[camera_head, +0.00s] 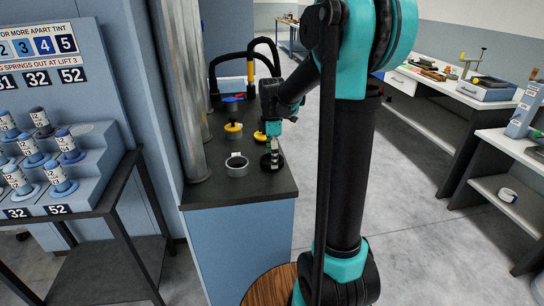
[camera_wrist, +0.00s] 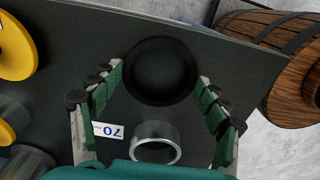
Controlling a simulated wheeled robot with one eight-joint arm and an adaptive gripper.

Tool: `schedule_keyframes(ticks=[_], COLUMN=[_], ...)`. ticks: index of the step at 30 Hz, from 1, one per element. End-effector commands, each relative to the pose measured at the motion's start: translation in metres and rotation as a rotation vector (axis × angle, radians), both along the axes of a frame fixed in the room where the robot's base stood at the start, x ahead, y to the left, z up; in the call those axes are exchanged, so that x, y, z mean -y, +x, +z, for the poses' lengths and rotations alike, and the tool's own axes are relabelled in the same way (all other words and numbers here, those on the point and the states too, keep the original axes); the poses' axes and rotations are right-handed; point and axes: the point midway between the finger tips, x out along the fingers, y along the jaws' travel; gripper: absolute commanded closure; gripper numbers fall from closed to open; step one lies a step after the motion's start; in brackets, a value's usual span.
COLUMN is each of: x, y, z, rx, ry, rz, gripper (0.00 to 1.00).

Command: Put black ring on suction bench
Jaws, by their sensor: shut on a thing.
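The black ring (camera_wrist: 160,101) lies between the two green-padded fingers of my gripper (camera_wrist: 162,82) in the wrist view. The finger pads meet its left and right sides. In the head view the ring (camera_head: 268,166) is at the front right of a dark-topped blue bench (camera_head: 213,194), low at its top. My gripper (camera_head: 273,150) points straight down onto it. I cannot tell whether the ring touches the top. Black hoses, one with a yellow band (camera_head: 250,70), rise at this bench's back. I cannot tell for sure which bench is the suction bench.
A grey ring (camera_head: 237,166) with a white tag stands just left of my gripper; it shows in the wrist view (camera_wrist: 156,155). Yellow-based pieces (camera_head: 233,131) stand farther back. A wooden barrel (camera_head: 268,287) is before the bench. Cluttered white benches (camera_head: 456,90) stand right, across open floor.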

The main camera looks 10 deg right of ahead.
Motion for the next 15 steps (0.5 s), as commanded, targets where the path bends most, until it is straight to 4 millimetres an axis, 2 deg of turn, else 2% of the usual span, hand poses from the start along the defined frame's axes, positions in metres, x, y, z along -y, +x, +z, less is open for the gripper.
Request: schedule_keyframes(ticks=[6, 7, 11, 15], x=[0.0000, 0.0000, 0.0000, 0.0000], y=[0.0001, 0.0000, 0.0001, 0.0001], z=[-0.0027, -0.0023, -0.0021, -0.0021], rx=[0.000, 0.000, 0.000, 0.000], ry=[0.000, 0.000, 0.000, 0.000], rz=[0.000, 0.000, 0.000, 0.000], gripper=[0.45, 0.21, 0.05, 0.04])
